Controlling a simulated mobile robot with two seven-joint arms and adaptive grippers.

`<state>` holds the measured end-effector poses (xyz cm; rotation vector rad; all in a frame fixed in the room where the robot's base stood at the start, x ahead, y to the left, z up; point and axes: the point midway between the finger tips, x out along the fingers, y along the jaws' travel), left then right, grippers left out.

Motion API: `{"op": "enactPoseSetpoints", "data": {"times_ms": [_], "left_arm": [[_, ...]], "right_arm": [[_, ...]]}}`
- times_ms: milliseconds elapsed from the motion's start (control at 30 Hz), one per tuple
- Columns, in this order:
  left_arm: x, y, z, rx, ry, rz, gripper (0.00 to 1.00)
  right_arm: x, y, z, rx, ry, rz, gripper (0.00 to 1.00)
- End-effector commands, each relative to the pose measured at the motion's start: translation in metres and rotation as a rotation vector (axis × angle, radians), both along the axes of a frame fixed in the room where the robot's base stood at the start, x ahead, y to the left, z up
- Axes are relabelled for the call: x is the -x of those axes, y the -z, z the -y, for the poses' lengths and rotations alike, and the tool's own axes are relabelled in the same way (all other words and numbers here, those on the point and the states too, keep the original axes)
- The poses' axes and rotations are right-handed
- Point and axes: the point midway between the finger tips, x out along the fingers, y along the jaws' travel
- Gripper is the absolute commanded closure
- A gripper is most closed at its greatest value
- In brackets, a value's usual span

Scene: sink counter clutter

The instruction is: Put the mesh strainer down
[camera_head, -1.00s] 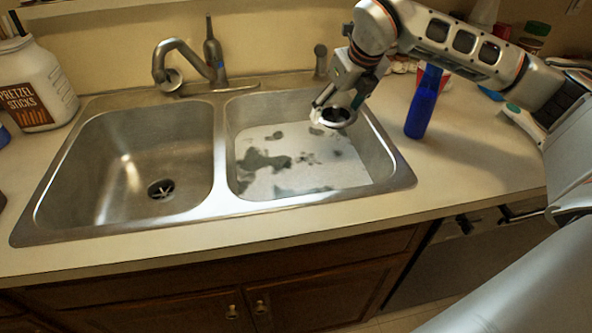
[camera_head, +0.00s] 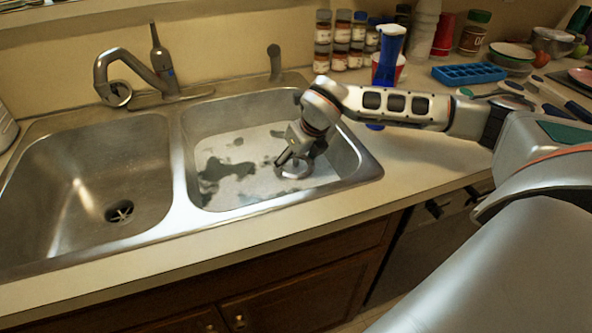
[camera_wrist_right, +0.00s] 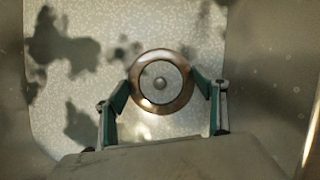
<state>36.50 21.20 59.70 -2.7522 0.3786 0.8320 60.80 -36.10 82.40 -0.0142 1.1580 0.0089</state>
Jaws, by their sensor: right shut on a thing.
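The mesh strainer (camera_head: 294,171) is a small round metal piece, low inside the right sink basin (camera_head: 345,168). In the right wrist view the strainer (camera_wrist_right: 161,107) shows as a ring with a shiny rim and a small knob at its centre. My right gripper (camera_head: 287,159) reaches down into the basin, shut on the strainer. In the wrist view its two green-padded fingers press the rim from both sides. I cannot tell whether the strainer touches the pale, dark-blotched basin floor (camera_head: 228,187). My left gripper is not in view.
The left basin (camera_head: 85,175) is empty, with an open drain (camera_head: 119,211). A faucet (camera_head: 135,72) stands behind. On the counter at right are a blue bottle (camera_head: 387,52), spice jars (camera_head: 341,38), a blue ice tray (camera_head: 468,74) and dishes (camera_head: 510,56).

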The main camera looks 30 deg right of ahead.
Motion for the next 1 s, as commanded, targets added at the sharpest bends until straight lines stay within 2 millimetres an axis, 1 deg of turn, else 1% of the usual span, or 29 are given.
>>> {"op": "enactPoseSetpoints", "data": {"times_ms": [33, 100, 200, 433, 567, 600, 667, 1000], "left_arm": [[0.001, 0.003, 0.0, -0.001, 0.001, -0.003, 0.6], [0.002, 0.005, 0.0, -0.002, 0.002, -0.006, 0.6], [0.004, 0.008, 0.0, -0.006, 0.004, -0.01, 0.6], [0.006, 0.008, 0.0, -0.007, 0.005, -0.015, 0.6], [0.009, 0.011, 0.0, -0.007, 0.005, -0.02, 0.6], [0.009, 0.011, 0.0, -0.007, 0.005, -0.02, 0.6], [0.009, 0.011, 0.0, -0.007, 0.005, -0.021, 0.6], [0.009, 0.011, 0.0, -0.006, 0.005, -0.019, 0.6]], "right_arm": [[0.001, 0.011, 0.0, 0.0, -0.001, -0.006, 0.48], [0.001, 0.022, 0.0, 0.0, -0.001, -0.006, 0.48], [0.001, 0.032, 0.0, -0.001, 0.0, -0.005, 0.48], [0.0, 0.031, 0.0, -0.001, 0.0, -0.001, 0.48], [0.001, 0.035, 0.0, -0.001, 0.0, -0.002, 0.48], [0.0, 0.035, 0.0, 0.0, 0.0, -0.002, 0.27], [0.0, 0.034, 0.0, 0.0, 0.0, -0.002, 0.13], [0.0, 0.034, 0.0, 0.0, 0.0, -0.002, 0.13]]}}
